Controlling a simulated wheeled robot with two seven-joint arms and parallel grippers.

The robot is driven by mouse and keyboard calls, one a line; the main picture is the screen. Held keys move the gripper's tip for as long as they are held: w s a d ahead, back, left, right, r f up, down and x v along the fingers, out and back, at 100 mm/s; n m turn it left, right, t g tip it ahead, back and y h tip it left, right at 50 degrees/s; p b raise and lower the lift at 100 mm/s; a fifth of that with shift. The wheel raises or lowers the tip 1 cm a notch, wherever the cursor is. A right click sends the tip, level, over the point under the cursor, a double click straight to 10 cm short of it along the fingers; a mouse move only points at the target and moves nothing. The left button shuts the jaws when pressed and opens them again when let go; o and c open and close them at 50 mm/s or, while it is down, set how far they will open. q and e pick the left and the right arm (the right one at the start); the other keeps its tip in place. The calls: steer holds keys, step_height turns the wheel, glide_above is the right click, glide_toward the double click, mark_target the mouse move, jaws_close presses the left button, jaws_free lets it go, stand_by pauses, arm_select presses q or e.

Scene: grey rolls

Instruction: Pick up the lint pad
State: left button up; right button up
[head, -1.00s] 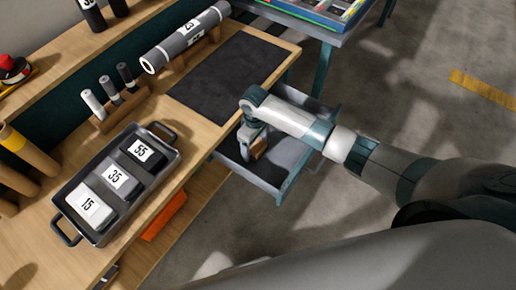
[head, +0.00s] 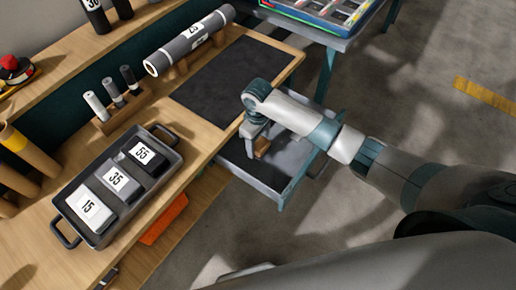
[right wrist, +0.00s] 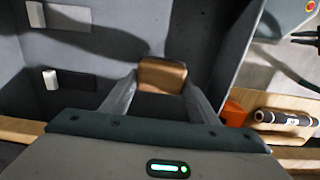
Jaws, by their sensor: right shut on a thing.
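The lint pad appears to be a small block with a brown wooden top and a dark lower part (right wrist: 162,76). It sits between the two fingers of my right gripper (right wrist: 160,90), which is shut on it. In the head view the brown block (head: 262,147) shows just below the right gripper (head: 255,136), over the grey tray-like shelf (head: 285,165) beside the bench. I cannot tell whether the pad touches the shelf floor. My left gripper is not in view.
The wooden bench (head: 222,132) edge runs close left of my right gripper. On it are a dark mat (head: 235,80), a metal tray (head: 72,205) with numbered blocks, and grey rolls (head: 190,40). Open floor lies to the right.

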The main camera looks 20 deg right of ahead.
steer(key=s+d+r+b, duration=0.1)
steer(key=s+d+r, duration=0.3)
steer(key=s+r, duration=0.3)
steer(key=s, duration=0.4)
steer(key=shift+d, duration=0.1)
steer(key=shift+o, duration=1.4)
steer(key=shift+c, duration=0.8)
step_height(320, 180, up, 19)
steer(key=s+m, duration=0.1)
steer(key=m, duration=0.6)
steer(key=shift+s+d+m, duration=0.25)
steer(key=shift+m, duration=0.05)
steer(key=shift+a+r, duration=0.1)
steer(key=shift+a, duration=0.05)
